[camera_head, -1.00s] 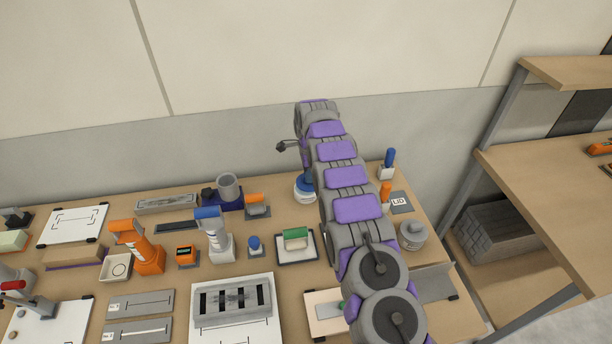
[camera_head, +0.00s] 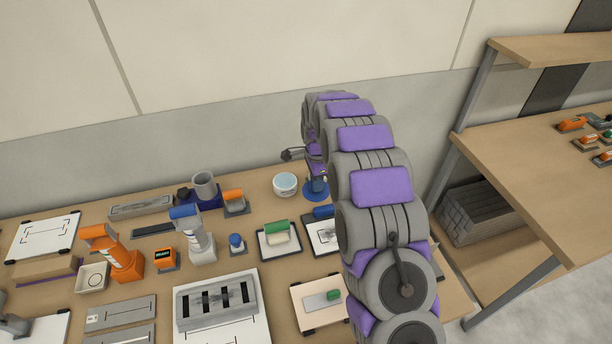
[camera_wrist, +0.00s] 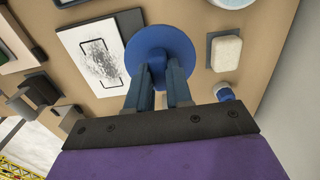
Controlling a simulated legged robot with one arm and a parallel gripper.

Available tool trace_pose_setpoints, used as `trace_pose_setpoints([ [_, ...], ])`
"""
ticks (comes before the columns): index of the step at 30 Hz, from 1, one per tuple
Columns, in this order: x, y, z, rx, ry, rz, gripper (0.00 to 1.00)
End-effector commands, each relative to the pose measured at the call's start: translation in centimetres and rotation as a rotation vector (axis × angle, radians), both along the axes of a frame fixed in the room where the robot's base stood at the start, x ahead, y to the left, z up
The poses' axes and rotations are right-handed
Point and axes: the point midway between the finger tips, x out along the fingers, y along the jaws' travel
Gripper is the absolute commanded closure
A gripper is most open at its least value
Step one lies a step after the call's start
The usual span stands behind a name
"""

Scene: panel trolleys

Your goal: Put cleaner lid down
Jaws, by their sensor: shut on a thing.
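The cleaner lid is a round blue disc (camera_wrist: 160,52) with a raised grip. My gripper (camera_wrist: 162,85) is shut on it in the wrist view, with its two blue fingers close together at the lid's near side. In the head view the lid (camera_head: 315,190) is under my gripper (camera_head: 316,170), right of the white cleaner tub (camera_head: 285,185). The tub stands open with pale blue inside. Its rim also shows at the top of the wrist view (camera_wrist: 232,3). I cannot tell whether the lid touches the table. My arm hides the labelled LID spot in the head view.
A white board with a dark scribble (camera_wrist: 92,55) lies beside the lid. A whitish block on a dark pad (camera_wrist: 226,53) and a blue-capped item (camera_wrist: 224,93) are on the other side. A green-topped roller block (camera_head: 278,234) and several tools crowd the table. A shelf (camera_head: 545,165) stands at right.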

Motion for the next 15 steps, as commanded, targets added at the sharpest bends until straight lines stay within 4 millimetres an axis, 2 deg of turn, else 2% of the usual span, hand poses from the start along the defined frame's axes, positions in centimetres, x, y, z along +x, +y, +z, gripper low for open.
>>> trace_pose_setpoints([
  [6, -1.2, -1.3, 0.3, 0.0, -0.003, -0.002, 1.0],
  [15, -1.7, -1.7, 0.5, -0.001, -0.002, 0.039, 1.0],
])
